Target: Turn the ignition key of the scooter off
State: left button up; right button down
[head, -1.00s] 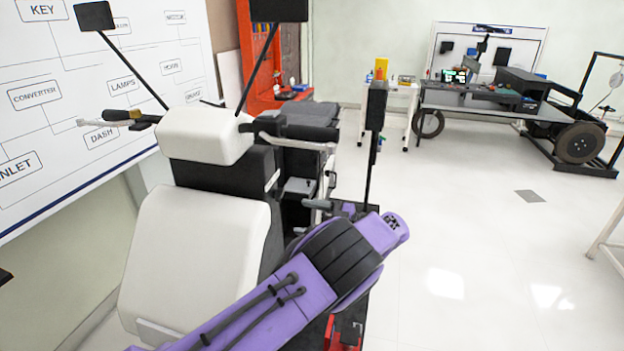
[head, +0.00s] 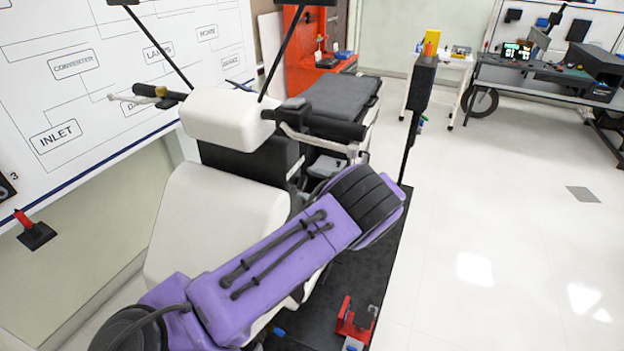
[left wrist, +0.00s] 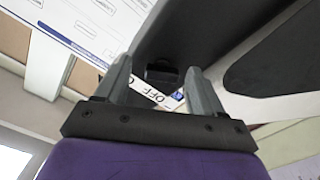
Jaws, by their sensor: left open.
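In the left wrist view my left gripper (left wrist: 158,68) is open, with two grey fingers apart. A small dark block (left wrist: 163,70), possibly the ignition key or its switch, shows beyond and between the fingertips. A white label reading OFF (left wrist: 153,95) lies below it, partly covered by a finger. I cannot tell which way the key is turned. My right gripper is out of view.
A diagram board (head: 110,60) stands at the left, close to the scooter. A red bracket (head: 352,318) sits on the dark base. A workbench (head: 540,75) is at back right; the white floor between is clear.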

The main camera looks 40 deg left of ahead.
pick_arm(q)
jog(key=shift+s+r, duration=0.25)
jog(key=shift+s, duration=0.2)
jog(key=shift+c, duration=0.3)
jog(key=shift+f, duration=0.1)
jog(key=c, duration=1)
jog(key=n+b, duration=1.2)
jog(key=b, duration=0.1)
jog(key=shift+b, duration=0.35)
jog(key=shift+w, duration=0.1)
